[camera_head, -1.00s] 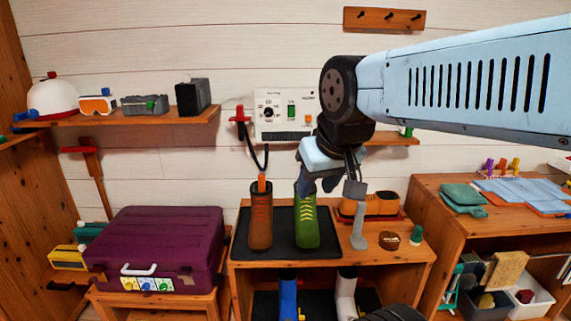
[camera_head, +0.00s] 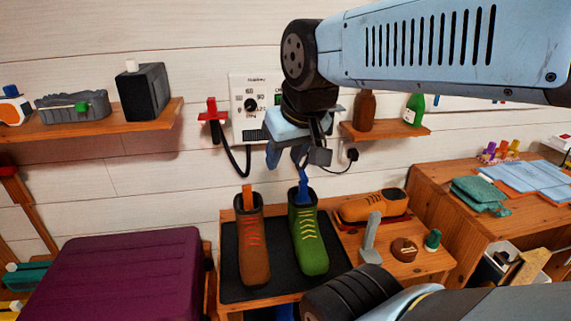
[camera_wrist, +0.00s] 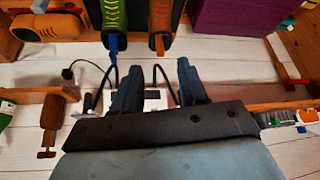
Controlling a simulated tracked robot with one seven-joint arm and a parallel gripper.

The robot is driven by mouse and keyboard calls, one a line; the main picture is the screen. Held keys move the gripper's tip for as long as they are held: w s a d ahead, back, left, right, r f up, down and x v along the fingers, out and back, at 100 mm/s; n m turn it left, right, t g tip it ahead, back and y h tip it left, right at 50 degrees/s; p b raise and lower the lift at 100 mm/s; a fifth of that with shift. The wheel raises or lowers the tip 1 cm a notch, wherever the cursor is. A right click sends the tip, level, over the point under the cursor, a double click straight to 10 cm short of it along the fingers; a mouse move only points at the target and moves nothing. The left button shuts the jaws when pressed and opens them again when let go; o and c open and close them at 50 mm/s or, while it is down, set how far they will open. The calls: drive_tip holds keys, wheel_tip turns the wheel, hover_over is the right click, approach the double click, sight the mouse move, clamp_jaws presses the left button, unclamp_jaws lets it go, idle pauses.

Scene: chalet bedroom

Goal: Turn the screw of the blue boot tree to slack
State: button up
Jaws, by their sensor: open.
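A green boot (camera_head: 310,243) with yellow laces stands on a black mat (camera_head: 232,272) on the wooden bench. A blue boot tree (camera_head: 303,188) sticks up out of its top; in the wrist view its blue end (camera_wrist: 113,46) points toward the fingers. Left of it stands a brown boot (camera_head: 251,245) with an orange boot tree (camera_head: 248,197). My gripper (camera_head: 286,157) is open and empty, just above the blue boot tree in the head view. In the wrist view my gripper (camera_wrist: 158,82) has its two dark fingers apart, with nothing between them. The screw itself is too small to tell.
A wall unit (camera_head: 250,105) with a dial and cable is behind my gripper. A small shelf (camera_head: 385,132) holds bottles. An orange shoe (camera_head: 373,206), a grey tool (camera_head: 370,240) and a brush (camera_head: 404,249) are right of the boots. A purple case (camera_head: 125,275) stands left.

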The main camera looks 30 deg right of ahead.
drive_tip(key=shift+w+d, duration=0.3)
drive_tip(key=shift+o, duration=1.6)
drive_tip(key=shift+w+d+r+m, duration=0.1)
drive_tip(key=shift+w+m, duration=0.15)
drive_tip(key=shift+m, duration=0.05)
drive_tip(key=o, duration=0.6)
drive_tip(key=w+d+m, duration=0.1)
drive_tip(key=w, duration=0.1)
drive_tip(key=w+d+m+g, duration=0.1)
drive_tip(key=w+m, duration=0.1)
drive_tip(key=w+d+m, duration=0.1)
drive_tip(key=w+m, duration=0.1)
drive_tip(key=shift+w+d+r, duration=0.15)
drive_tip(key=shift+w+d, duration=0.1)
drive_tip(key=shift+w, duration=0.05)
drive_tip(key=shift+c, duration=0.2)
drive_tip(key=m+g, duration=0.5)
drive_tip(key=m, duration=1.1)
hover_over(303, 174)
wheel_tip(303, 174, down, 11)
wheel_tip(303, 174, down, 13)
drive_tip(key=shift+w+d+f, duration=0.1)
